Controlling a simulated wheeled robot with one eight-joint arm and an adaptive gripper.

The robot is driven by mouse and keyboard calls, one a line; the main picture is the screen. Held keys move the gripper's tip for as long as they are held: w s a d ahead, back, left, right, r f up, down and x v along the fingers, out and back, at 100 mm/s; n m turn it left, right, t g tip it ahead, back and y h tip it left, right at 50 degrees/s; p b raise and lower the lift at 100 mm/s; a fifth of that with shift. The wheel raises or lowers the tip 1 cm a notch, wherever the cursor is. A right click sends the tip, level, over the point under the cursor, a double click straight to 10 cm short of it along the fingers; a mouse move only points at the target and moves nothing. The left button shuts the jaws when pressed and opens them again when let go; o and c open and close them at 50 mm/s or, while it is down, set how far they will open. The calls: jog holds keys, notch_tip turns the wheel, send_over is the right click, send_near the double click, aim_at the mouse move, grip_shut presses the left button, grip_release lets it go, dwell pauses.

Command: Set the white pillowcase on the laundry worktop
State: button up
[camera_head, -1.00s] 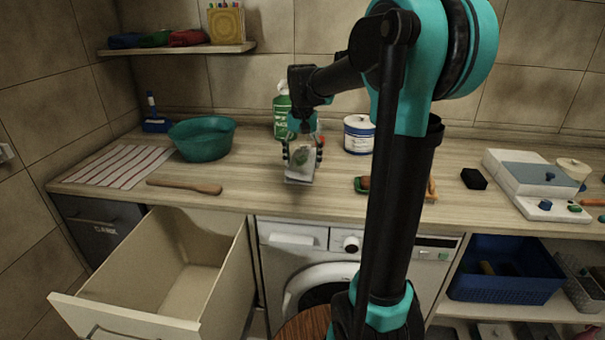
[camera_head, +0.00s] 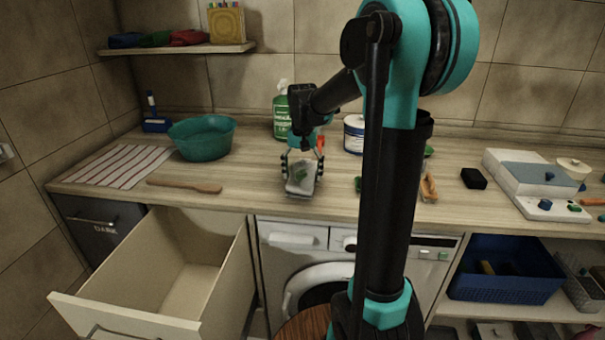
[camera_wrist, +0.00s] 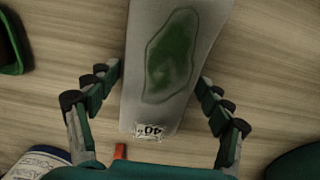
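The white pillowcase (camera_head: 302,178) is a small folded piece with a green stain and a "40" label, both clear in the wrist view (camera_wrist: 172,60). My gripper (camera_head: 302,163) points down over the front middle of the wooden laundry worktop (camera_head: 250,178).
A teal basin (camera_head: 202,138), striped cloth (camera_head: 118,166) and wooden paddle (camera_head: 184,186) lie left. A green bottle (camera_head: 282,112) and white-blue tub (camera_head: 354,134) stand behind. A black block (camera_head: 474,178) lies right. The drawer (camera_head: 160,270) below is open. My arm hides part of the worktop.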

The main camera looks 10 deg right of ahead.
aim_at(303, 171)
jog(key=shift+o, duration=0.6)
jog(key=shift+r, duration=0.15)
notch_tip(303, 171, up, 12)
jog(key=shift+s, duration=0.1)
dwell(0.5)
